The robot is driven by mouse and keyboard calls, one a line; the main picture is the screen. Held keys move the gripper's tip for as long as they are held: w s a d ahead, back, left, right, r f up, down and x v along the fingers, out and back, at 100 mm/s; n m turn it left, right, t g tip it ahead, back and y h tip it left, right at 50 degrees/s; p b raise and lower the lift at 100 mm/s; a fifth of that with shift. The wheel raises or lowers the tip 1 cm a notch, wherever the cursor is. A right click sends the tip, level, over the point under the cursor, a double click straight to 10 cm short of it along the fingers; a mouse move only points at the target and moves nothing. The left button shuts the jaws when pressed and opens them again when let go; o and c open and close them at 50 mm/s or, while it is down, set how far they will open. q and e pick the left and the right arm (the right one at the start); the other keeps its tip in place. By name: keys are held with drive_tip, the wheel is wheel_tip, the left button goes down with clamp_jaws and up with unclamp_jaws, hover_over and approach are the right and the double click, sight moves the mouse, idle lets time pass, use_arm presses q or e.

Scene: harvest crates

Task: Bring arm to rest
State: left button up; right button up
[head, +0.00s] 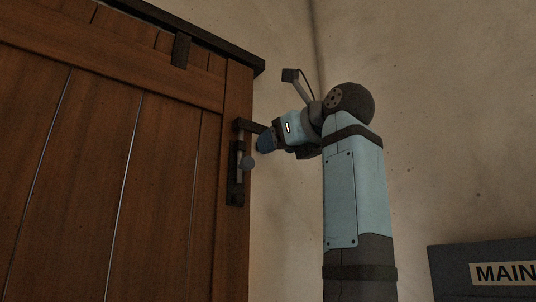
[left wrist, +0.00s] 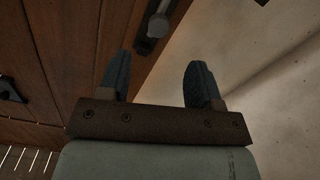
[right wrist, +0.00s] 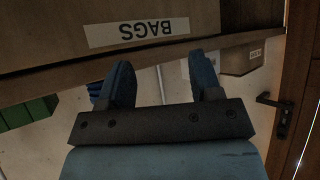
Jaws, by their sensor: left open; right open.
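My left arm (head: 355,185), light blue and dark grey, stands raised in the head view and bends left toward a wooden door. My right gripper (right wrist: 163,82) is open and empty in the right wrist view. It does not show in the head view.
The wooden door (head: 120,170) fills the left of the head view. A dark box labelled MAIN (head: 490,250) is at lower right. In the right wrist view are a carton labelled BAGS (right wrist: 60,42), green crates (right wrist: 28,112) and a dark door handle (right wrist: 275,101).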

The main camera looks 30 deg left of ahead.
use_arm(q)
drive_tip(key=shift+s+d, duration=0.1)
drive_tip(key=shift+d, duration=0.15)
drive_tip(key=shift+f, duration=0.1)
idle(0.3)
